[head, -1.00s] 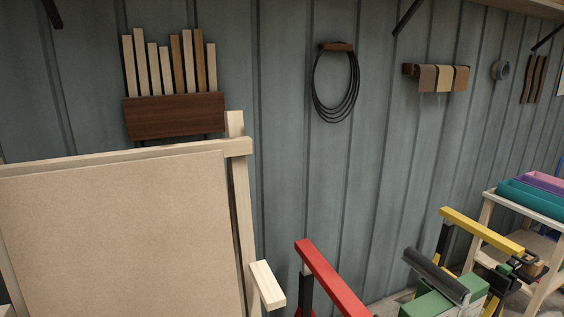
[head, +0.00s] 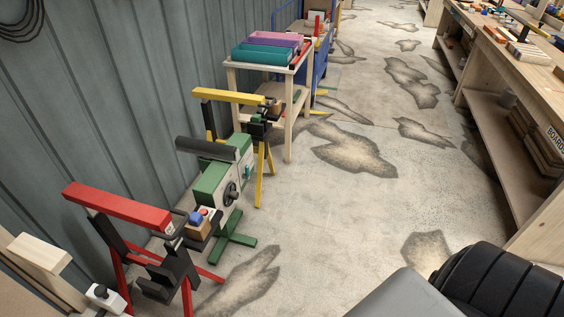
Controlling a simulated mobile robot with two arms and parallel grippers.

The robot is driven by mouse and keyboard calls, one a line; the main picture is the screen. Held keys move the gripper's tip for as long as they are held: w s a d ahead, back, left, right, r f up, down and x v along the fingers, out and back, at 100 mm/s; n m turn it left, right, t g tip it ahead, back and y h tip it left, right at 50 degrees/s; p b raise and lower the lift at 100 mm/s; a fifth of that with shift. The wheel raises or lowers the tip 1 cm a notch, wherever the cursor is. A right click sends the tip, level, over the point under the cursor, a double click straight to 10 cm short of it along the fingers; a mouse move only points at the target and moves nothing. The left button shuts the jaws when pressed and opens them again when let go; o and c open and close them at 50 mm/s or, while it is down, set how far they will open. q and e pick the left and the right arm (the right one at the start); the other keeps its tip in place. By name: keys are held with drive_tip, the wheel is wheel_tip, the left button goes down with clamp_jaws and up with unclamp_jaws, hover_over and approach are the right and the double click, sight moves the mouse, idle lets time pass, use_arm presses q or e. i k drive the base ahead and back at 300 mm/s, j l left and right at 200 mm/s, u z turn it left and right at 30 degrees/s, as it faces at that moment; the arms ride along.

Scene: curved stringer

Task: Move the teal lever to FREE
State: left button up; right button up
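A green machine (head: 212,187) with a dark roller on top and a black handwheel stands by the wall, left of centre. A red stand (head: 118,207) with a black clamp is in front of it, and a yellow stand (head: 230,97) is behind it. Small blue and red parts (head: 197,216) sit on a wooden block by the green machine; their function is unclear. Neither of my grippers is in view.
A wooden cart (head: 287,115) with teal and purple bins stands beyond the yellow stand. A long workbench (head: 512,55) runs along the right. The stained concrete floor (head: 355,215) between them is clear. A grey and black ribbed body fills the bottom right corner.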

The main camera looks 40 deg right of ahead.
sight(246, 175)
drive_tip(key=z, duration=0.85)
drive_tip(key=i+l, duration=0.45)
drive_tip(key=i+l+z, duration=0.1)
drive_tip(key=i+l, duration=0.3)
drive_tip(key=i, duration=0.25)
drive_tip(key=i+l, duration=0.4)
drive_tip(key=i, duration=0.15)
